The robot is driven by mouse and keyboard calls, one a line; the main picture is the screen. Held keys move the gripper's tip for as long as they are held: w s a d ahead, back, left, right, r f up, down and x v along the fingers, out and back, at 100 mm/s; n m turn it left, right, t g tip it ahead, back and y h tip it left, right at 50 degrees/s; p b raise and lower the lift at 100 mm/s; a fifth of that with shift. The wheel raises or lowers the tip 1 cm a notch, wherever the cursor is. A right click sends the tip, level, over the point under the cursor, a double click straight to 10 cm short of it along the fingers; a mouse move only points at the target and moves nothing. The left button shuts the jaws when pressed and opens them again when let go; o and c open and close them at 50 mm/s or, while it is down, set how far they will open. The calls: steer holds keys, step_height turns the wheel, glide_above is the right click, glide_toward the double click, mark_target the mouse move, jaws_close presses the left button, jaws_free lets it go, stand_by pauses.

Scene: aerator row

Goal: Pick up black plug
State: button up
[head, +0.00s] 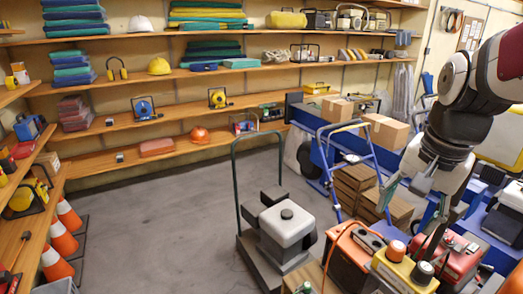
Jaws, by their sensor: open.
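My gripper (406,226) points down at the right, with its fingers spread apart and nothing seen between them. It hangs above a row of machines. A short black cylinder (422,271) stands on a yellow unit (398,270) below the gripper, beside an orange-red cap (396,250). I cannot tell which of these black pieces is the black plug. Both stand apart from the fingers.
A red machine (352,258) stands close by the yellow unit. A green handle frame (238,190) rises from the grey machine's cart. Blue trolley (330,155) and wooden crates (352,185) stand behind. Orange cones (60,242) are at far left. The grey floor (165,215) is clear.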

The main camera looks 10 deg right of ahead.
mark_target(426, 267)
steer(key=d+f+m+g, duration=0.2)
steer(key=d+f+m, duration=0.55)
steer(key=d, duration=0.45)
steer(key=shift+y, duration=0.3)
step_height(426, 267, down, 13)
steer(key=shift+w+f+b, duration=0.1)
steer(key=shift+f+b, duration=0.1)
steer(key=shift+b, duration=0.15)
steer(key=c, duration=1.3)
